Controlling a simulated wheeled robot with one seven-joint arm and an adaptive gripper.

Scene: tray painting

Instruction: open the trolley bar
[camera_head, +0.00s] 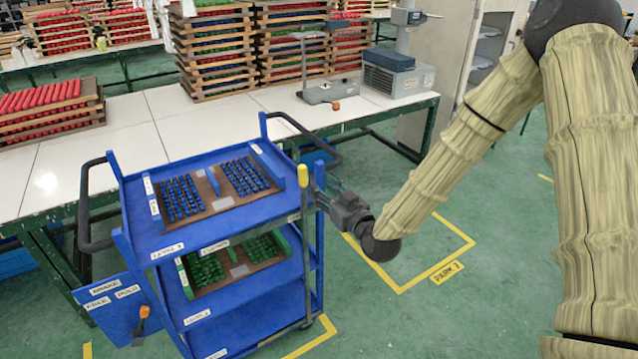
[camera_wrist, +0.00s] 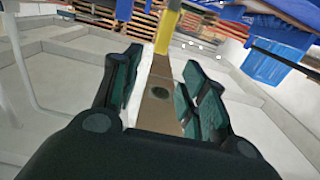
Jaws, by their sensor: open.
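The blue trolley (camera_head: 225,315) stands left of my gripper. A bar with a yellow grip (camera_head: 303,178) stands upright at its near right corner. In the wrist view the yellow grip (camera_wrist: 167,32) is beyond my fingertips, and a flat brown metal piece with a dark round spot (camera_wrist: 158,95) lies in line between the fingers. My gripper (camera_head: 318,193) is beside the bar, just below the yellow grip. In the wrist view my gripper (camera_wrist: 163,80) is open, with a finger on each side of the brown piece. I cannot tell whether either finger touches it.
Trays of blue parts (camera_head: 215,200) and green parts (camera_head: 228,268) lie on the trolley shelves. A brake plate with an orange-tipped lever (camera_head: 143,313) is at lower left. A white workbench (camera_head: 120,130) stands behind. Yellow-marked floor marked PARK 1 (camera_head: 425,255) is clear at right.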

